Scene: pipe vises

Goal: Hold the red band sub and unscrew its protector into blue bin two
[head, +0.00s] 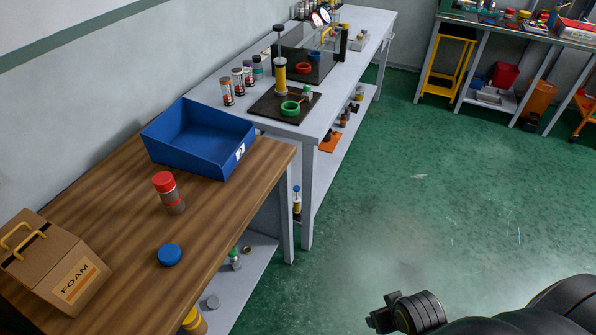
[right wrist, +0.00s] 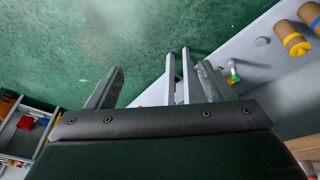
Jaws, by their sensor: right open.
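The red band sub (head: 174,202) stands upright on the wooden bench, a grey cylinder with a red band. A red protector (head: 163,181) caps its top. The blue bin (head: 190,157) stands behind it on the same bench, with a white label that seems to read 2; I see nothing in its visible part. My right gripper (right wrist: 160,88) shows open and empty in the right wrist view, its fingers wide apart over the green floor, away from the sub. In the head view a dark part of my arm shows at bottom right. My left gripper is not in view.
A blue cap (head: 169,254) lies on the wooden bench (head: 232,205) in front of the sub. A cardboard FOAM box (head: 75,280) stands at the left. A grey bench (head: 215,92) behind holds several cylinders and a vise plate with a green ring (head: 290,108).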

